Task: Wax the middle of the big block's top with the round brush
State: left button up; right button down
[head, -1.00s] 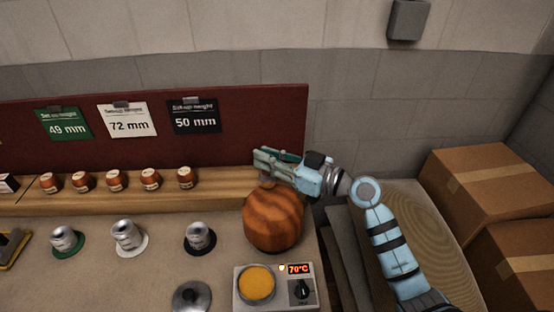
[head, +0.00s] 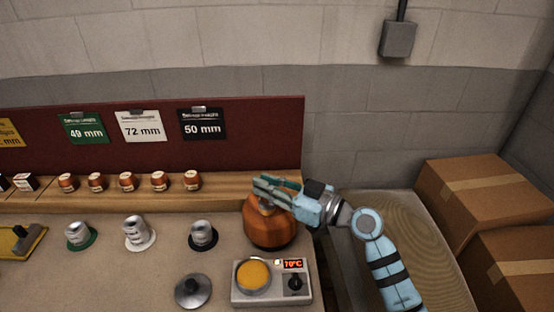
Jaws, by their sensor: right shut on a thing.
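The big block (head: 270,231), a large rounded orange-brown wooden form, stands near the right end of the bench in the head view. My right gripper (head: 267,190) is over its top, coming in from the right, and is shut on the round brush (head: 265,204). Only a little of the brush shows below the fingers. The brush is at the block's top; I cannot tell whether it touches. The middle of the top is mostly hidden by the gripper. My left gripper is not in view.
A heater with a yellow wax pot (head: 253,276) and a 70°C display stands in front of the block. A round metal lid (head: 193,291) lies left of it. Small hat-like pieces (head: 203,235) and a ledge of several small blocks (head: 192,181) are left. Boxes (head: 480,200) stand right.

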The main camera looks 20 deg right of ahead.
jog(key=r+p, duration=0.1)
jog(key=w+r, duration=0.1)
jog(key=r, duration=0.1)
jog(key=shift+p, duration=0.35)
jog(key=shift+s+r+p, duration=0.2)
jog(key=shift+r+p, duration=1.05)
jog(key=shift+r, duration=0.6)
jog(key=shift+d+f, duration=0.1)
